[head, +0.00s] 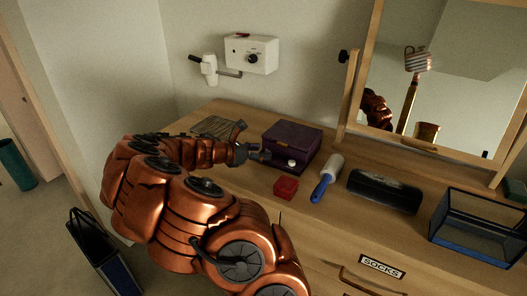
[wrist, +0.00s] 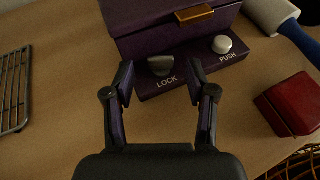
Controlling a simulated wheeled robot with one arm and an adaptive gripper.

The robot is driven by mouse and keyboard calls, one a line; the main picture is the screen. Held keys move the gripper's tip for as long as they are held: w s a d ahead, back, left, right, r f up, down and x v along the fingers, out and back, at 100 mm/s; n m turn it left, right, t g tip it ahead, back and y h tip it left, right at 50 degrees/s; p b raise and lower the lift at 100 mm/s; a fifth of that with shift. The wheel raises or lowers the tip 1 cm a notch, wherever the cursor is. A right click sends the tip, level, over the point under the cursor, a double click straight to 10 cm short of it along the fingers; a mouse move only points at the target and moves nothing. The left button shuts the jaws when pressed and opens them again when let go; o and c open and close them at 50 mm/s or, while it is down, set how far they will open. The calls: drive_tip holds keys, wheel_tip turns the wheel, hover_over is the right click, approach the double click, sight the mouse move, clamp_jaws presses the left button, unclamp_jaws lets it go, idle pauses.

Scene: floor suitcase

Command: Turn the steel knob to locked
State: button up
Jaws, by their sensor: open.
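The steel knob (wrist: 161,66) sits on the front ledge of the purple box (wrist: 150,38), just above the printed word LOCK. A round silver button (wrist: 222,44) labelled PUSH is to its right. My gripper (wrist: 160,80) is open in the wrist view, with its two fingers on either side of the knob and nothing held. I cannot tell whether the fingertips touch the ledge. In the head view the purple box (head: 295,138) stands shut on the dresser and my gripper (head: 262,153) is at its front left. The knob is hidden there by my gripper.
A red box (head: 285,189), a blue-handled lint roller (head: 327,178) and a dark case (head: 384,191) stand to the right. A glass box (head: 480,225) is at the far right. A wire rack (wrist: 14,92) lies left. A mirror (head: 440,80) stands behind.

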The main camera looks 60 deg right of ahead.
drive_tip(key=shift+x, duration=0.85)
